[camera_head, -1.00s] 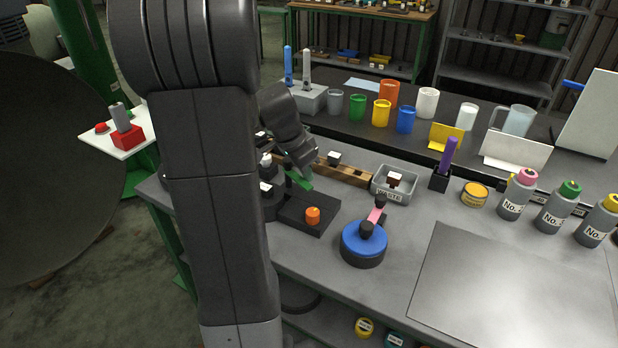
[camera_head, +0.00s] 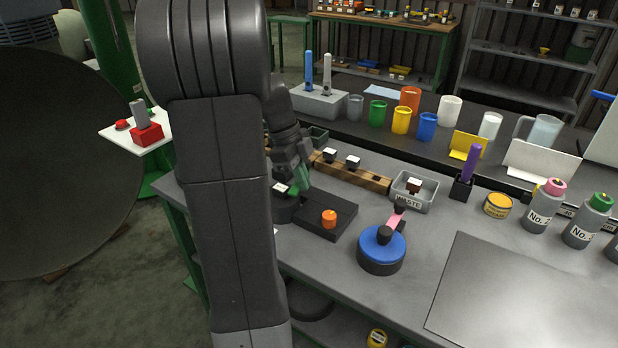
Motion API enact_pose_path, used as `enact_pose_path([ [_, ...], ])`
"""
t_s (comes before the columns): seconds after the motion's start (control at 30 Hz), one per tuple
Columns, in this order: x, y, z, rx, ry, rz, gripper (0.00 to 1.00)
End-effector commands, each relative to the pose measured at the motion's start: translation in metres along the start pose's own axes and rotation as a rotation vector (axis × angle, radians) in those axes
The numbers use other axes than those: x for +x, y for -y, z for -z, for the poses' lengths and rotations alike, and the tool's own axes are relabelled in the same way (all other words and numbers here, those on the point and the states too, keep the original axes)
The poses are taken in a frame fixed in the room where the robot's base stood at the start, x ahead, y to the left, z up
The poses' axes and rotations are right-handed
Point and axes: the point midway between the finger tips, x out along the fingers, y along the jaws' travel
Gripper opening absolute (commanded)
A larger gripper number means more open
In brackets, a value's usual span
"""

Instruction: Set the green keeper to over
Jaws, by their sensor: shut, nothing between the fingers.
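The green keeper (camera_head: 295,190) shows as a small green piece at the left end of the black base plate (camera_head: 315,222), partly hidden by my gripper. A green patch also shows close to the fingers, so its exact angle is hard to tell. My gripper (camera_head: 301,174) is shut and empty, pointing down right at the keeper; I cannot tell whether it touches it. A dark round body with a white label (camera_head: 283,188) is left of the keeper, mostly hidden behind my arm.
A blue-topped round unit (camera_head: 381,247) with a pink lever (camera_head: 394,222) stands to the right. Behind are a wooden rack (camera_head: 340,172) and a grey waste bin (camera_head: 414,191). Cups and bottles stand farther back and right. A bare metal sheet (camera_head: 520,300) lies at front right.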

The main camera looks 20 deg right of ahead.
Motion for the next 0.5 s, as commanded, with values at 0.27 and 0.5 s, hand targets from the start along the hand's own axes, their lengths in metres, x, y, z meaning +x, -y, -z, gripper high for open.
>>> enact_pose_path([
  [0.27,-0.003,-0.002,-0.009,0.088,0.000,-0.031,0.00],
  [0.5,-0.004,-0.003,-0.012,0.087,0.000,-0.031,0.00],
])
